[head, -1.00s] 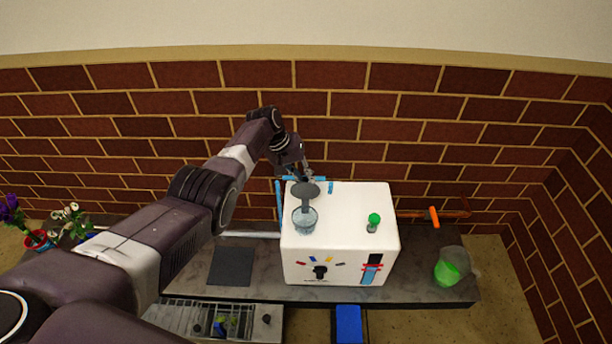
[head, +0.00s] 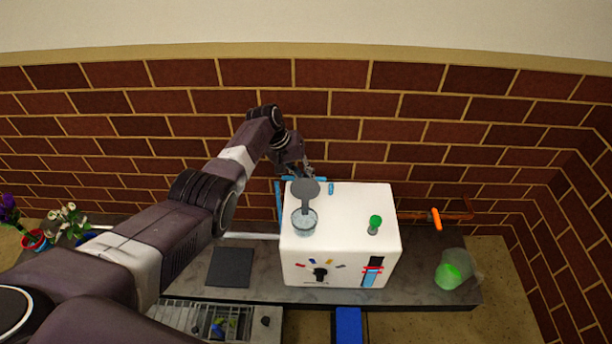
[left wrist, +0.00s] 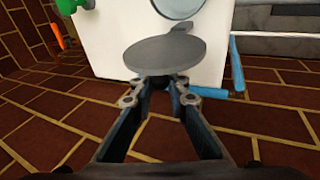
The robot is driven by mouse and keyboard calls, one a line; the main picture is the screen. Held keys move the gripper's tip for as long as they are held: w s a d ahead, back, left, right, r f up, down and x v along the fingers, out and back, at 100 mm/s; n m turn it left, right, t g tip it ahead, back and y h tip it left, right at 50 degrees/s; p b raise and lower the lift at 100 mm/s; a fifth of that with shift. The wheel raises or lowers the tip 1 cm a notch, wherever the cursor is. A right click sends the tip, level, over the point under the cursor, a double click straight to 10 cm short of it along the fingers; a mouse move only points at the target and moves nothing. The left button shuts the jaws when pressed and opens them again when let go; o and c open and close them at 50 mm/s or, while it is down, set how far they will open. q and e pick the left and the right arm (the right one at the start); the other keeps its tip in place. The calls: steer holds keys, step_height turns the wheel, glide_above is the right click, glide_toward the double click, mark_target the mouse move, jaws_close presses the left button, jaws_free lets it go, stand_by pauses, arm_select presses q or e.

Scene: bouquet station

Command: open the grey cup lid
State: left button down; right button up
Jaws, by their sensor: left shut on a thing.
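The grey cup lid (head: 305,190) is a flat round disc with a short arm that reaches to the clear glass cup (head: 304,224) set in the top of the white box (head: 340,225). The disc is at the back of the cup, tilted with its face towards the head camera. In the left wrist view the lid (left wrist: 165,60) lies right at my fingertips. My left gripper (head: 306,172) is behind the lid, and its fingers (left wrist: 158,84) are shut on the lid's far edge. My right gripper is not in view.
A green knob (head: 375,222) stands on the box top. Blue pipes (head: 279,200) run at the box's back left. An orange valve handle (head: 436,218) is on the right. A green cup (head: 447,276) lies on the counter. A dark mat (head: 231,267) and flowers (head: 68,216) are left.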

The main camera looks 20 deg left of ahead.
arm_select(q)
steer(key=shift+a, duration=0.1)
steer(key=c, duration=1.9)
jaws_free()
steer(key=shift+f, duration=0.1)
steer(key=shift+c, duration=0.2)
steer(key=shift+o, duration=0.3)
steer(key=v, duration=1.2)
